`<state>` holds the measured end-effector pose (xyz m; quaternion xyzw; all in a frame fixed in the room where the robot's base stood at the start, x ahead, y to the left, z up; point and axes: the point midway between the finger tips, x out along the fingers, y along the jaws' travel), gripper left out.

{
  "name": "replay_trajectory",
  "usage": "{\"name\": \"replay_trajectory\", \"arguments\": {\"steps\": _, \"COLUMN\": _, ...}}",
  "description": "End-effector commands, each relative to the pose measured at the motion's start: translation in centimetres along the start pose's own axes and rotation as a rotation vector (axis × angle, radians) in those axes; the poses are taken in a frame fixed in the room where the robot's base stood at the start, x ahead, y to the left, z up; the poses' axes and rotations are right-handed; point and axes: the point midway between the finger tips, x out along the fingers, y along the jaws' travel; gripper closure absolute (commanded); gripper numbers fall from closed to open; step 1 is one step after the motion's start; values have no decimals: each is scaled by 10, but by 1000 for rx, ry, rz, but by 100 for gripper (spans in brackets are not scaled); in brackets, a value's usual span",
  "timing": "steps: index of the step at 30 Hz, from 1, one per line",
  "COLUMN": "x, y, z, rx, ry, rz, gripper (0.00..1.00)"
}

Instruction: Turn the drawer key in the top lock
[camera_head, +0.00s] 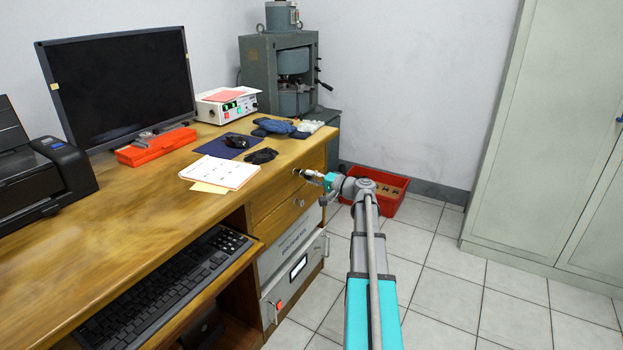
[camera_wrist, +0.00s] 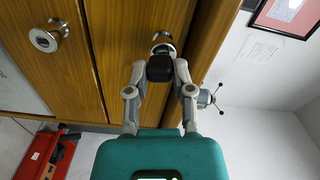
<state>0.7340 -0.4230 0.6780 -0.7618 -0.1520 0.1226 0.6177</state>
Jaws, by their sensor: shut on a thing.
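My gripper (camera_head: 322,180) is at the front of the desk's top drawer. In the wrist view my gripper (camera_wrist: 160,75) is shut on the black head of the drawer key (camera_wrist: 160,68). The round metal top lock (camera_wrist: 163,47) shows just beyond the key head, in line with it. The key's shaft is hidden, so I cannot tell how deep it sits in the lock or how far it is turned. The top drawer front (camera_wrist: 125,40) is wood and looks closed. In the head view the fingers cover most of the key.
A second lock (camera_wrist: 45,38) is on the drawer below, also in the head view (camera_head: 299,202). The wooden desk (camera_head: 130,215) bears a monitor, papers and a mouse. A red crate (camera_head: 388,203) stands on the floor beyond my arm. Tiled floor to the right is clear.

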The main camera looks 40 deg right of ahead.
Motion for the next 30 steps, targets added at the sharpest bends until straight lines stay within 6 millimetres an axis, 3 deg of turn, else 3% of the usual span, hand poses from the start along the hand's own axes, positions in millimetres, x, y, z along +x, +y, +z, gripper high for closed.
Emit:
{"name": "replay_trajectory", "arguments": {"steps": 6, "x": 0, "y": 2, "z": -3, "rx": 122, "ry": 6, "rz": 4, "gripper": 100}}
{"name": "replay_trajectory", "arguments": {"steps": 14, "x": 0, "y": 2, "z": -2, "rx": 137, "ry": 6, "rz": 5, "gripper": 100}}
{"name": "replay_trajectory", "arguments": {"steps": 15, "x": 0, "y": 2, "z": -2, "rx": 137, "ry": 6, "rz": 5, "gripper": 68}}
{"name": "replay_trajectory", "arguments": {"steps": 21, "x": 0, "y": 1, "z": -1, "rx": 136, "ry": 3, "rz": 3, "gripper": 30}}
{"name": "replay_trajectory", "arguments": {"steps": 30, "x": 0, "y": 0, "z": 0, "rx": 136, "ry": 1, "rz": 1, "gripper": 29}}
